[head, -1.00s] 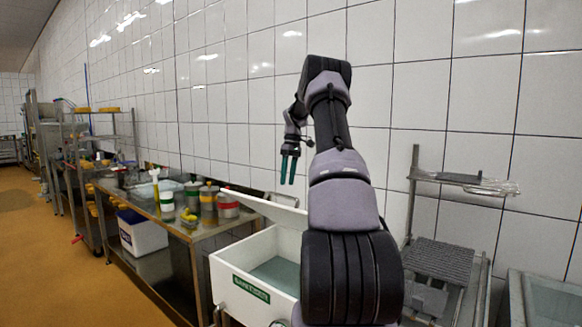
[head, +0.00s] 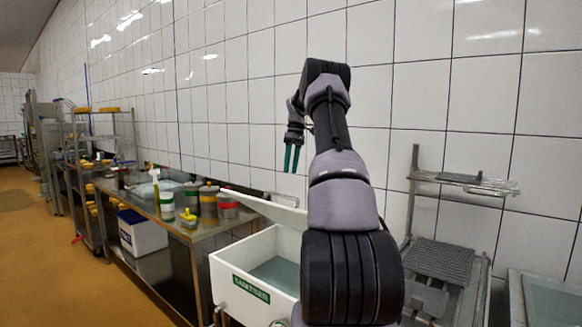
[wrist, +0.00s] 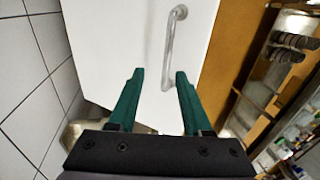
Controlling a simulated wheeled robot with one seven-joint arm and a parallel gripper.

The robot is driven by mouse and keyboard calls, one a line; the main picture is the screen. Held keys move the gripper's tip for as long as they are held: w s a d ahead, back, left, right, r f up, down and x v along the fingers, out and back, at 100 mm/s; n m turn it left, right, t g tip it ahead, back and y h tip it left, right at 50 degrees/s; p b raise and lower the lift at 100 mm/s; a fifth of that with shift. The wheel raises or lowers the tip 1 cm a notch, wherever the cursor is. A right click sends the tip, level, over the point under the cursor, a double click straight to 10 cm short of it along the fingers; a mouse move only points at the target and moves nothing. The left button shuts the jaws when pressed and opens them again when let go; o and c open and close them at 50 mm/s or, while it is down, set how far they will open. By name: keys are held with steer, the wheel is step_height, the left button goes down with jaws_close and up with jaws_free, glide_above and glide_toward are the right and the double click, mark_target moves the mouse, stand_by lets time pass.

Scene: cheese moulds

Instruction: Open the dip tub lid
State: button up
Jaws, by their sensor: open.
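The dip tub (head: 226,275) is a white box with a green label, at the lower middle of the head view, with grey-blue contents visible inside. Its white lid (head: 262,207) is seen nearly edge-on, slanting along the tub's far side, and the inside shows below it. In the wrist view the lid's white face (wrist: 105,35) carries a metal bar handle (wrist: 168,55). My gripper (head: 291,170) points down above the lid, open and empty. In the wrist view the handle lies between and beyond the green fingertips (wrist: 159,74), nearer the right one; contact cannot be told.
A steel table (head: 200,236) with several tubs and bottles stands left of the dip tub. A rack with a grey mat (head: 440,262) and a steel basin (head: 545,300) stand to the right. The tiled wall (head: 240,110) is close behind.

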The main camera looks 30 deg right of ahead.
mark_target(278, 209)
steer(key=shift+c, duration=0.2)
steer(key=shift+a, duration=0.15)
steer(key=c, duration=0.6)
steer(key=s+a+f+n+h, duration=0.1)
steer(key=a+n+h, duration=0.1)
steer(key=s+a+f+n+h, duration=0.1)
steer(key=s+a+n, duration=0.1)
steer(key=a, duration=0.1)
steer(key=s+a+f+n+g+h, duration=0.1)
steer(key=a+n+h, duration=0.1)
steer(key=a, duration=0.1)
steer(key=shift+s+a+f+n+h, duration=0.1)
steer(key=shift+s+f+n+h, duration=0.15)
steer(key=shift+s+n+h, duration=0.1)
jaws_close()
steer(key=s+a+f+n+t+h, duration=0.3)
steer(key=s+a+f+n+t, duration=0.1)
steer(key=s+a+n, duration=0.55)
steer(key=w+d+f+n, duration=0.2)
steer(key=w+d+f, duration=0.15)
steer(key=f, duration=0.45)
steer(key=shift+w+d+r, duration=0.1)
steer(key=shift+d+r, duration=1.4)
steer(key=shift+r, duration=0.2)
